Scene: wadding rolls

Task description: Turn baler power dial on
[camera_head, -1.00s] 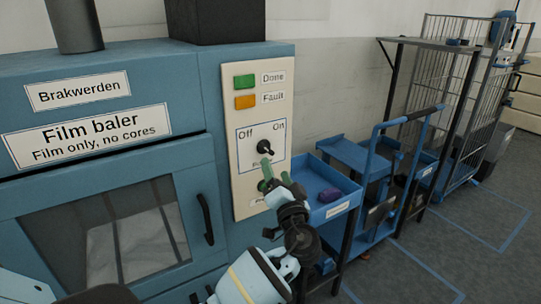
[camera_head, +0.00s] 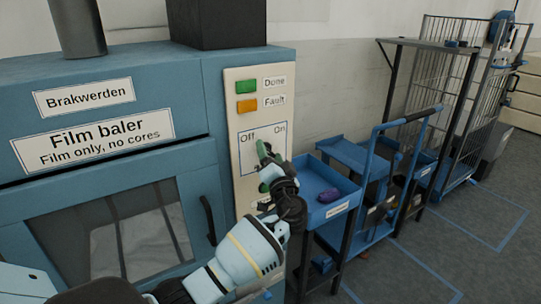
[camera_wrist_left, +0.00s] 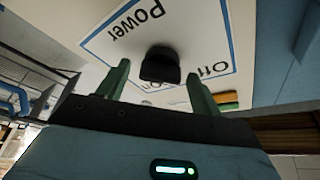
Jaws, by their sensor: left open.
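The power dial (camera_wrist_left: 160,66) is a black knob on a white plate with a blue border, marked Off, On and Power. In the head view the plate (camera_head: 246,160) is on the baler's cream control panel (camera_head: 233,95), and my left gripper mostly hides the knob. My left gripper (camera_head: 264,167) is open, with green fingers at the dial. In the left wrist view the knob appears between the two fingers of the left gripper (camera_wrist_left: 157,76); I cannot tell whether they touch it. Which mark the knob points to is unclear. My right gripper is not in view.
Green Done (camera_head: 246,87) and orange Fault (camera_head: 246,106) lamps sit above the dial. The baler door (camera_head: 110,235) has a black handle (camera_head: 208,220). A blue cart (camera_head: 325,215) with a purple item (camera_head: 328,195) stands close on the right, with a wire cage (camera_head: 450,95) beyond.

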